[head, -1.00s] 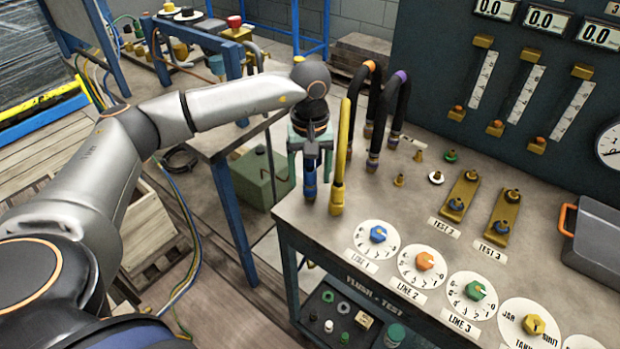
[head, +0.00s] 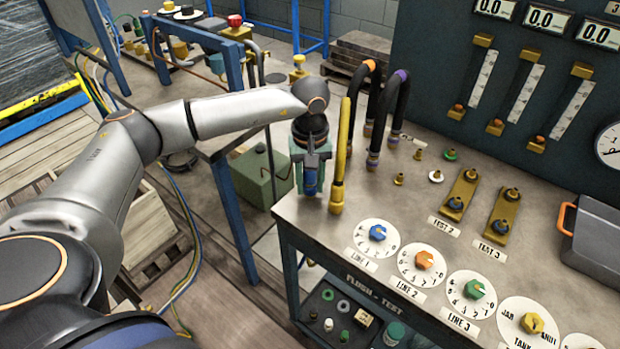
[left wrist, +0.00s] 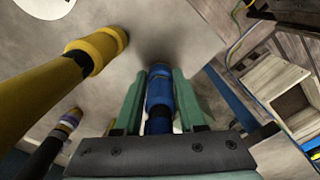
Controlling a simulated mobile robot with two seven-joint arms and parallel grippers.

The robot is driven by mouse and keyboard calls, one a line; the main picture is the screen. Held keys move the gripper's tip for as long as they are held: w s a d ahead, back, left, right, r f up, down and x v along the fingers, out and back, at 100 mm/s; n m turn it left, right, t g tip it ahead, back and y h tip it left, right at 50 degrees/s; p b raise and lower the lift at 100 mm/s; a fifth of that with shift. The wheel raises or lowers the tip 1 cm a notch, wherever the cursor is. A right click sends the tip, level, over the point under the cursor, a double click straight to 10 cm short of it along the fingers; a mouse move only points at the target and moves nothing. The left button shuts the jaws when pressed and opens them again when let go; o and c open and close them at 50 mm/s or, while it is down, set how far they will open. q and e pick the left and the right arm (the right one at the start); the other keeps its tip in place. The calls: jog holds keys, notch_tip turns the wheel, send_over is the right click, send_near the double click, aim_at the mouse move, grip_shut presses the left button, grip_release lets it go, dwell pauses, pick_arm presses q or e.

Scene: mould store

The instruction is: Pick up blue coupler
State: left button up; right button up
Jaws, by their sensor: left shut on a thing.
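The blue coupler (head: 311,180) is at the left end of the bench top, and it also shows in the left wrist view (left wrist: 160,88). My left gripper (head: 311,168) points down and is shut on it, with a green finger on each side in the left wrist view (left wrist: 160,98). The coupler's lower end looks close to the bench surface; I cannot tell whether it touches. The upper part of the coupler is partly hidden by the gripper. My right gripper is not in view.
A yellow hose (head: 341,155) stands just right of the gripper. Two black hoses with orange (head: 370,64) and purple (head: 402,75) bands stand behind it. Dials (head: 377,234) line the bench front (head: 290,207). A grey toolbox (head: 597,240) sits far right.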

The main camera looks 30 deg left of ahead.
pick_arm(q)
grip_shut()
jog(key=shift+r, duration=0.1)
jog(key=shift+w+r, duration=0.1)
jog(key=shift+r, duration=0.4)
notch_tip(320, 180, up, 2)
jog(key=shift+d+r, duration=0.15)
jog(key=shift+r, duration=0.1)
jog(key=s+d+r+b, duration=0.1)
jog(key=s+d+r, duration=0.7)
jog(key=d, duration=0.3)
jog(key=shift+r, duration=0.7)
jog(key=shift+d+f, duration=0.1)
